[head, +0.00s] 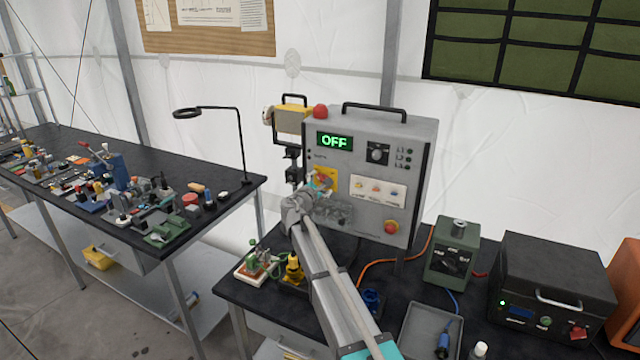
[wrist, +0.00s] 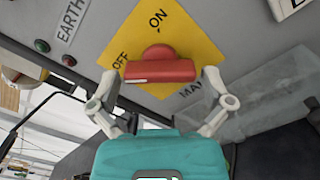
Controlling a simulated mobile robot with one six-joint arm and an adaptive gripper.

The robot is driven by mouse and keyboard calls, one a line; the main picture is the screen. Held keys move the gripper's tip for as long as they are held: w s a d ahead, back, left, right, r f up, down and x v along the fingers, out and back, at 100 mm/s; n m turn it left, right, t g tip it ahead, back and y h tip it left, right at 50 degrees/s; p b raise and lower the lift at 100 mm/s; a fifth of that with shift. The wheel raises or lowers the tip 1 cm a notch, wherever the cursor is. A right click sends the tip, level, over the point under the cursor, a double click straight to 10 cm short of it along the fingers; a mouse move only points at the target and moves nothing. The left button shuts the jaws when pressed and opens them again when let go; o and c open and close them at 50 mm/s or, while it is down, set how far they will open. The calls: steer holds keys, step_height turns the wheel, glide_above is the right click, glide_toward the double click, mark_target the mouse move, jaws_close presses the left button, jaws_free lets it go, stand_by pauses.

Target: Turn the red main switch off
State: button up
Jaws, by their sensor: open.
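The red main switch (wrist: 160,70) is a rotary handle on a yellow plate (wrist: 195,45) marked ON, OFF and MAIN. In the wrist view its bar lies across the picture, with its left end near the OFF mark. My gripper (wrist: 160,84) is open, with one finger on each side of the bar. I cannot tell whether the fingers touch it. In the head view my gripper (head: 320,187) covers most of the switch on the grey control box (head: 360,125). The green display (head: 335,141) on the box reads OFF.
A green device (head: 453,252) and a grey tray (head: 430,330) are to the right.

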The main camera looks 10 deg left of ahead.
steer(key=v, duration=1.2)
stand_by(0.5)
steer(key=s+d+f+m+g, duration=0.3)
steer(key=s+d+f+m, duration=0.1)
steer(key=d, duration=0.4)
steer(key=s+d+f+m+g+h, duration=0.1)
steer(key=s+d+f+m+g, duration=0.3)
steer(key=d, duration=0.4)
steer(key=s+d+f+m+g, duration=0.3)
steer(key=d+f+m, duration=0.15)
steer(key=d, duration=0.45)
steer(key=s+d+f+m+g+y, duration=0.3)
steer(key=s+m, duration=0.2)
steer(key=s, duration=0.4)
steer(key=s+d+f+m+g+y, duration=0.3)
steer(key=s+m+g+y, duration=0.1)
steer(key=s, duration=0.6)
steer(key=shift+d+m, duration=0.15)
steer(key=shift+m, duration=0.7)
